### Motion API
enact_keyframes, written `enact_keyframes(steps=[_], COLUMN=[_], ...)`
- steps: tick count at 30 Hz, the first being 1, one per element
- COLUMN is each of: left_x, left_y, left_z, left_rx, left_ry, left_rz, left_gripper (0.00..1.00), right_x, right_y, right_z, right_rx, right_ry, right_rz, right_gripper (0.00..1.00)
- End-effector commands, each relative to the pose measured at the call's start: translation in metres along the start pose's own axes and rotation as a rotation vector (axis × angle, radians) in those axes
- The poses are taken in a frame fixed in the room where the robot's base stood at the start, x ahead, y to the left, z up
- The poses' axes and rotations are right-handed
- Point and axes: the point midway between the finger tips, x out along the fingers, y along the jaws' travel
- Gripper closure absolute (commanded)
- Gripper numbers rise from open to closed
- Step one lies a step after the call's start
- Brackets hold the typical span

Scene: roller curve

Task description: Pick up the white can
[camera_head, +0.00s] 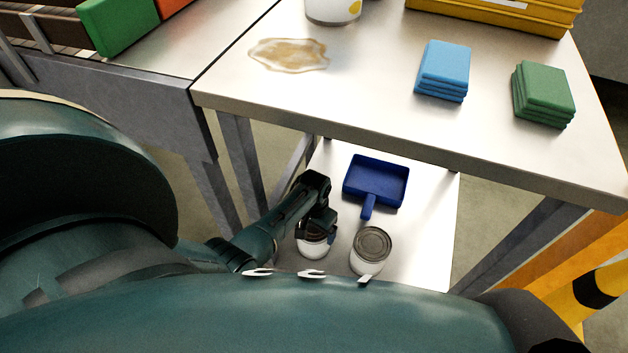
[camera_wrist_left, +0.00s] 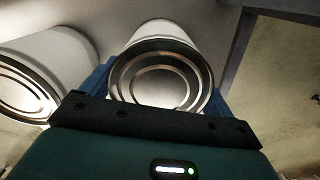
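A white can (camera_head: 313,249) with a metal lid stands on the low shelf under the table, partly hidden by my left gripper (camera_head: 318,230). The left wrist view shows this can (camera_wrist_left: 160,80) lid-on, between the blue fingers of the gripper (camera_wrist_left: 160,88). The fingers lie close along both sides of the can. Whether they press on it cannot be made out. A second white can (camera_head: 369,252) stands apart to the right on the shelf. A pale can also shows at the left of the wrist view (camera_wrist_left: 60,55). My right gripper is not in view.
A blue dustpan (camera_head: 375,183) lies behind the cans on the low shelf (camera_head: 430,235). The tabletop (camera_head: 365,90) overhangs the shelf. It carries a brown spill (camera_head: 288,54), blue cloths (camera_head: 444,68), green cloths (camera_head: 543,92) and a yellow crate (camera_head: 500,14). Table legs (camera_head: 240,165) flank the shelf.

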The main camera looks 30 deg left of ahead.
Motion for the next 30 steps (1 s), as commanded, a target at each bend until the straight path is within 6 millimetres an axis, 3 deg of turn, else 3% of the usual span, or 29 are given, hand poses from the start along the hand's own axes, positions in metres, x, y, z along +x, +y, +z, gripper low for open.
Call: enact_keyframes(steps=[9,17,20,30], left_x=[0.0,-0.003,-0.014,-0.08], left_y=[0.0,0.0,0.0,0.0], left_z=[0.0,0.0,-0.001,-0.001], left_rx=[0.0,0.0,0.0,0.0], left_ry=[-0.001,0.001,0.003,0.004], left_rz=[0.0,0.0,0.0,0.0], left_gripper=[0.41,0.42,0.42,0.42], right_x=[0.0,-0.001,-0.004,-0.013], right_y=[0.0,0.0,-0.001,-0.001], right_z=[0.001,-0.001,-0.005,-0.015], right_rx=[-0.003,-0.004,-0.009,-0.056], right_ry=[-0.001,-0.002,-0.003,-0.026], right_rz=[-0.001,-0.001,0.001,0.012], right_gripper=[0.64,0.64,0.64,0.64])
